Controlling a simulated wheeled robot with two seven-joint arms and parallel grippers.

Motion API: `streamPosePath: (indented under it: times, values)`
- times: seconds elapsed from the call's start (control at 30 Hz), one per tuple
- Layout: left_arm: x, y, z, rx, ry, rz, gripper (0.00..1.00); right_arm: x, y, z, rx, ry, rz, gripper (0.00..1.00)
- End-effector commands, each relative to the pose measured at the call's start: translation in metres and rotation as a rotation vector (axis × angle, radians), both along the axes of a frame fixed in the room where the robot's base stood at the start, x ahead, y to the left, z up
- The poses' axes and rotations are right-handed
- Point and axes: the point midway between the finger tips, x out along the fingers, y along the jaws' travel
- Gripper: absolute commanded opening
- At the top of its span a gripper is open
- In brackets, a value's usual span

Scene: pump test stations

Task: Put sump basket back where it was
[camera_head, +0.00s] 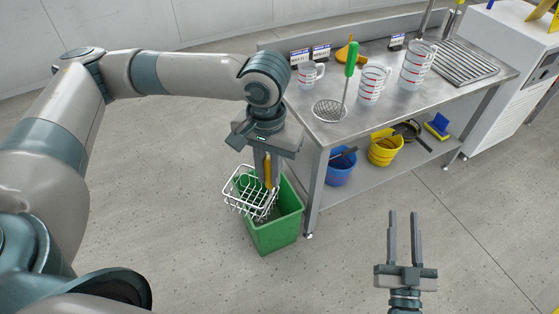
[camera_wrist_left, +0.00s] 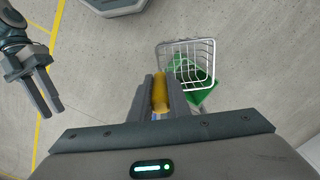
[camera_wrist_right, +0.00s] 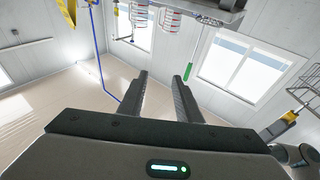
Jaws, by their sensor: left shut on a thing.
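The sump basket (camera_head: 243,201) is a white wire basket with a yellow handle. My left gripper (camera_head: 267,182) is shut on the yellow handle (camera_wrist_left: 160,92), and the basket hangs from it. In the head view the basket overlaps the left part of the green bin (camera_head: 272,237), which stands on the floor by the bench. In the left wrist view the basket (camera_wrist_left: 186,52) has the green bin (camera_wrist_left: 205,92) behind its lower right part. I cannot tell exactly how high it is over the rim. My right gripper (camera_head: 403,238) is open and empty, apart from everything.
A steel bench (camera_head: 325,128) stands to the right of the bin, with measuring jugs (camera_head: 372,84) and a green-handled strainer (camera_head: 331,110) on top. A blue bucket (camera_head: 341,167) and a yellow bucket (camera_head: 384,149) are on its lower shelf. The floor left of the bin is clear.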

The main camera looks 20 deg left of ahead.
Motion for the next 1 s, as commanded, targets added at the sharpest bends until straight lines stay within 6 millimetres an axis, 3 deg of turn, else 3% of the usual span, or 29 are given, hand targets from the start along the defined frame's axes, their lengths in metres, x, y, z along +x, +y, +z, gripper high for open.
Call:
streamPosePath:
  times: [0.03,0.23,0.47,0.6,0.8,1.0]
  values:
    - [0.000,0.000,0.000,0.000,-0.001,0.000,0.00,0.001,-0.002,-0.028,-0.017,0.066,-0.004,0.31]
    - [0.000,0.000,0.000,0.000,-0.001,0.000,0.00,-0.009,-0.010,-0.136,-0.084,0.328,-0.018,0.31]
    - [0.000,0.000,0.000,0.000,-0.001,0.000,0.00,-0.046,-0.027,-0.253,-0.156,0.625,-0.034,0.31]
    - [0.000,0.000,0.000,0.000,-0.001,0.000,0.00,-0.083,-0.039,-0.319,-0.196,0.804,-0.043,0.31]
    - [0.000,0.000,0.000,0.000,-0.001,0.000,0.00,-0.148,-0.059,-0.400,-0.251,1.054,-0.053,0.31]
    - [0.000,0.000,0.000,0.000,-0.001,0.000,0.00,-0.208,-0.075,-0.453,-0.292,1.244,-0.063,0.31]
